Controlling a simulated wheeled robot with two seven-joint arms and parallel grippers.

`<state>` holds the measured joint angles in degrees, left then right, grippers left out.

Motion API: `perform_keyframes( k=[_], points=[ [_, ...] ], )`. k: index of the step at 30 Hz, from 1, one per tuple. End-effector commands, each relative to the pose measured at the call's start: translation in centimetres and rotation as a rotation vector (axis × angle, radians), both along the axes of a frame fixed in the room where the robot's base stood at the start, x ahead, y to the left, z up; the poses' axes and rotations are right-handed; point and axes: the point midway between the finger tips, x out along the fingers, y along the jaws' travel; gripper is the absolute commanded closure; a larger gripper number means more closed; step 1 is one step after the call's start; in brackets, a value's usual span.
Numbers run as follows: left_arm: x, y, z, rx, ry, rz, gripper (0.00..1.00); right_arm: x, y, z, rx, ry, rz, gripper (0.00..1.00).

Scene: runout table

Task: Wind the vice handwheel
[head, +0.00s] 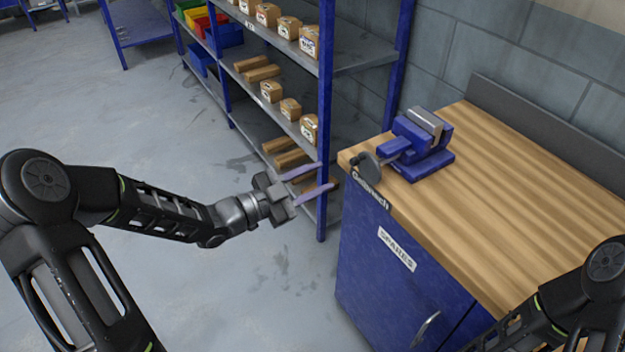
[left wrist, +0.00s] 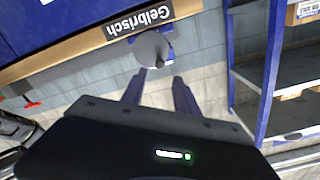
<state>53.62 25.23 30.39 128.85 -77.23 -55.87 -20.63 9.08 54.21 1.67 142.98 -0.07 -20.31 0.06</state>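The blue vice (head: 432,160) is mounted at the near left corner of the wooden bench top (head: 500,190). The handwheel also shows in the left wrist view (left wrist: 152,49), just beyond my fingertips. My left gripper (head: 328,176) is open and empty, its two purple-grey fingers pointing at the handwheel from the left, with a gap between. The fingers also show in the left wrist view (left wrist: 157,80). My right gripper is out of the head view; only its arm shows.
A blue-posted shelf rack (head: 325,120) with cartons stands behind my left gripper, close to its fingers. The blue cabinet (head: 375,265) under the bench top carries a "SPARES" label. A grey upstand (head: 540,130) runs along the back. The floor (head: 150,270) at left is open.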

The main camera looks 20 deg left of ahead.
Motion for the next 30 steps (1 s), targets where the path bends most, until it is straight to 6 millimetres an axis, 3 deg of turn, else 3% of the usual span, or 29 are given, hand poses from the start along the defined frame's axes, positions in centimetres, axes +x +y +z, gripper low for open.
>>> perform_keyframes(
  k=[18,30],
  points=[
    [5.3,-4.5,-0.3,0.000,0.000,-0.001,0.64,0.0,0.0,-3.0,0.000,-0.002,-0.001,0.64],
    [6.3,-5.2,0.0,-0.001,0.002,0.002,0.64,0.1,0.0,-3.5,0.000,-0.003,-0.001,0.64]
  ],
)
